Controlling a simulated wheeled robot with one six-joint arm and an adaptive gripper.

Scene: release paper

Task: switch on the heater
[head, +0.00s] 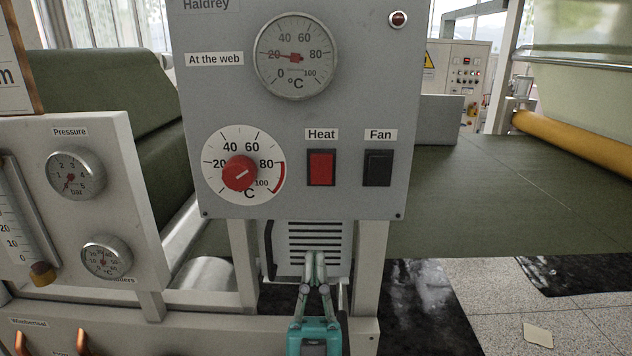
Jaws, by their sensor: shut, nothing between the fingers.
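A grey control panel (350,80) faces me. Its red rocker switch (321,167) sits under the "Heat" label (321,134). A black rocker switch (378,167) sits to its right under the "Fan" label (380,135). A red knob (239,173) on a white temperature dial is at the lower left, its white mark slanting toward the upper right. The round gauge (296,57) labelled "At the web" has its red needle near 20. A small red lamp (398,19) is at the top right. My gripper (315,256) is shut and empty, below the panel in the picture, in front of a vented unit.
The vented grey unit (315,236) is under the control panel between two posts. A green web (480,195) runs behind at right, with a yellow roller (580,145). Copper handles (82,342) are at the lower left.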

